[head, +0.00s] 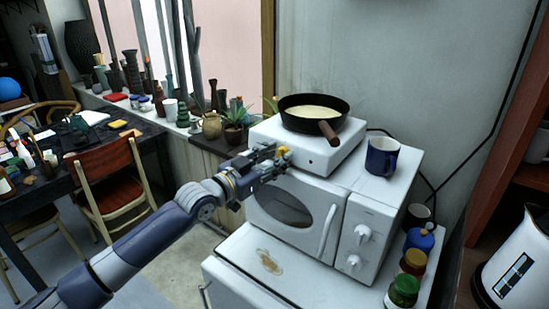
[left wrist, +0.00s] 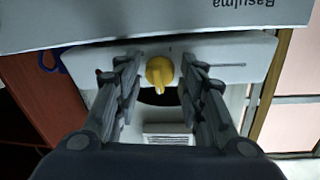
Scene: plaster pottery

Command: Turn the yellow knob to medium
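The yellow knob (head: 283,151) is on the front of a small white hot plate (head: 307,152). In the left wrist view the knob (left wrist: 159,71) is centred, and its narrow pointer part points down in the picture. My left gripper (head: 273,157) is right at the knob in the head view and hides part of it. In the left wrist view my left gripper (left wrist: 161,66) is open, with one finger on each side of the knob and a visible gap on both sides. My right gripper is not in view.
A dark frying pan (head: 313,113) with pale contents sits on the hot plate, its brown handle pointing forward. The hot plate stands on a white microwave (head: 375,215), with a blue mug (head: 382,157) beside it. Small jars (head: 403,290) stand right. A potted plant (head: 233,130) stands left.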

